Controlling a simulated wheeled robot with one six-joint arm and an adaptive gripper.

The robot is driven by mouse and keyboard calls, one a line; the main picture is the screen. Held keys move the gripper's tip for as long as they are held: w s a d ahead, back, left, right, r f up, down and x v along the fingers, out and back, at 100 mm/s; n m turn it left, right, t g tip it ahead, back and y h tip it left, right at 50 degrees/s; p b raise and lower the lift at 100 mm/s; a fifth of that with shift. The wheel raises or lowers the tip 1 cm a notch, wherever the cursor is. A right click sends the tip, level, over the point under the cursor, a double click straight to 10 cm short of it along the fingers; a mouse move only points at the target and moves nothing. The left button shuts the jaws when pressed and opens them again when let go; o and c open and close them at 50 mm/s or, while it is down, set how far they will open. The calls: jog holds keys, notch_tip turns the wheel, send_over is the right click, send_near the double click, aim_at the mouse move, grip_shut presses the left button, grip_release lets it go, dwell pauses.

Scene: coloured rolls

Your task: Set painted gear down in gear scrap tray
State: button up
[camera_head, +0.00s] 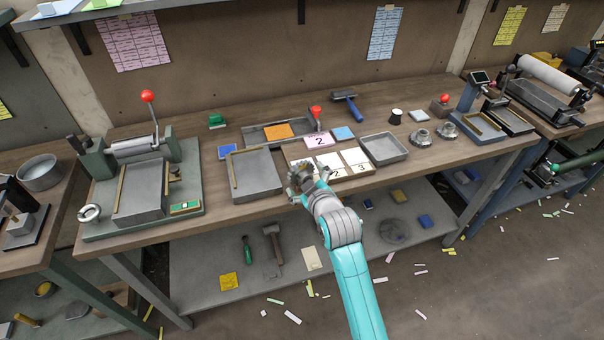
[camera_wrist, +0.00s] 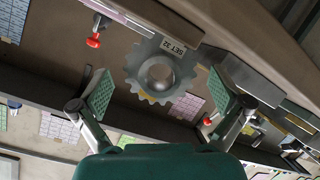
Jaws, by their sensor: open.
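My gripper (camera_head: 304,180) is over the front edge of the middle bench. Its two green-padded fingers stand wide apart in the wrist view (camera_wrist: 159,88). A grey toothed gear (camera_wrist: 133,66) with a central hole and a yellow patch on its lower rim shows between the fingers, with a gap on both sides. In the head view the gear is hard to separate from my gripper. Two shallow grey trays lie on the bench, one left (camera_head: 256,176) and one right (camera_head: 385,149) of my gripper; I cannot tell which is the gear scrap tray.
White numbered cards (camera_head: 357,156) lie just right of my gripper. A roller press (camera_head: 140,185) stands at left, and two silvery flanged parts (camera_head: 420,136) lie at right. A red-knobbed lever (camera_head: 316,112) stands behind. A lower shelf (camera_head: 205,262) holds tools.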

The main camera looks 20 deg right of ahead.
jog(key=shift+w+f, duration=0.2)
jog(key=shift+w, duration=0.4)
jog(key=c, duration=1.5)
